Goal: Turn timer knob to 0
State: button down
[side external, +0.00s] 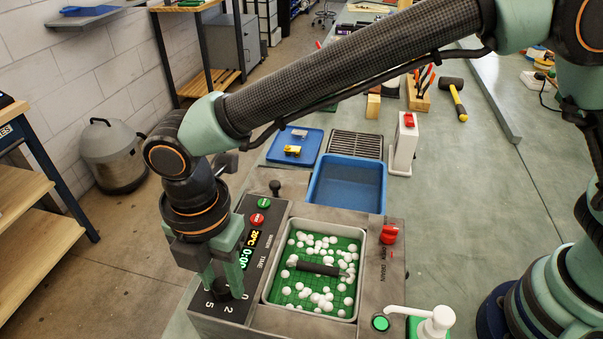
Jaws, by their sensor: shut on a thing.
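The timer knob (222,294) is a dark knob at the near left corner of the grey machine's black control panel. The digits 0, 2 and 5 show around it, and the word TIME is printed beside it. My gripper (223,288) points down over the panel, its green fingers on either side of the knob, shut on it. The fingers hide most of the knob, and I cannot tell which digit it points to. A display (250,244) above it shows 20°C in yellow and green digits partly hidden by my gripper.
A green-floored basin (277,285) with white balls and a dark bar lies right of the panel. Green (264,203) and red (257,219) buttons, a red knob (389,234) and a white pump dispenser (434,323) are nearby. A blue tub (347,183) stands behind.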

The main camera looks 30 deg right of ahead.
aim_at(223, 284)
jog(key=shift+r, duration=0.15)
jog(key=c, duration=0.5)
grip_release()
notch_tip(223, 284, up, 12)
